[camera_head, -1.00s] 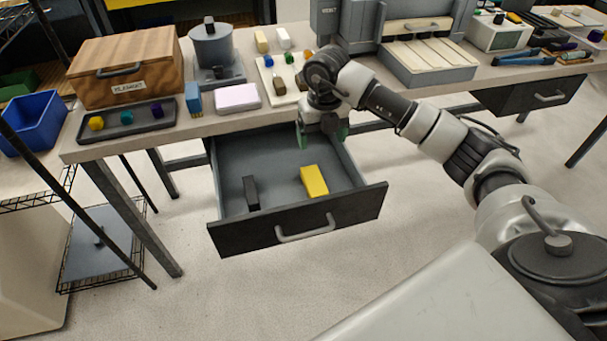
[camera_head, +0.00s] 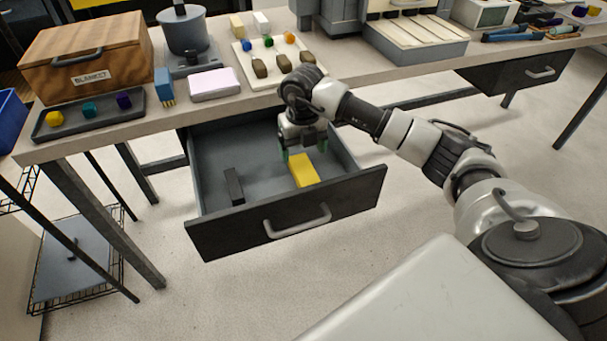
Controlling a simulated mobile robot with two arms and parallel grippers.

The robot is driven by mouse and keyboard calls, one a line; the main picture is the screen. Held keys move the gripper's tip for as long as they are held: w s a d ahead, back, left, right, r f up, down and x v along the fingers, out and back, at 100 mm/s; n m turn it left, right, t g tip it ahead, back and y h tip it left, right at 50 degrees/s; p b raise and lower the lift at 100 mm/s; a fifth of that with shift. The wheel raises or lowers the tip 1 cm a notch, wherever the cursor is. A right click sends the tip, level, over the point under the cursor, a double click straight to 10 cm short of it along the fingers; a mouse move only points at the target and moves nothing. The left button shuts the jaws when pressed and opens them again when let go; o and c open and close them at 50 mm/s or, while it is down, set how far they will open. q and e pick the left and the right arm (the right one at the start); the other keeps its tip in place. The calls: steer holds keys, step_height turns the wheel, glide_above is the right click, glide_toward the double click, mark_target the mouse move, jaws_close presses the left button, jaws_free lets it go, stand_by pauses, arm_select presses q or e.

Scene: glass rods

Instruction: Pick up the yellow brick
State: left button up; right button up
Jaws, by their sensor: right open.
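The yellow brick (camera_head: 304,171) lies in the open drawer (camera_head: 208,212) under the bench, right of the middle of the drawer floor. My right gripper (camera_head: 303,152) points down over the drawer, its green-tipped fingers spread apart near the brick's far end. It is open and holds nothing. The hand covers a little of the area just behind the brick, and I cannot tell whether a finger touches it. My left gripper does not show.
A black block (camera_head: 234,187) lies in the drawer, left of the brick. The drawer's front (camera_head: 290,218) and side walls stand around the space. On the bench (camera_head: 140,128) are a wooden box (camera_head: 90,55), a dark tray (camera_head: 60,134) and a cream board (camera_head: 262,77).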

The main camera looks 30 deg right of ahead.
mark_target(304, 169)
step_height(304, 169, down, 2)
steer(key=f, duration=0.4)
steer(key=shift+s+f, duration=0.15)
steer(key=shift+s, duration=0.15)
steer(key=shift+f, duration=0.3)
steer(key=c, duration=1.1)
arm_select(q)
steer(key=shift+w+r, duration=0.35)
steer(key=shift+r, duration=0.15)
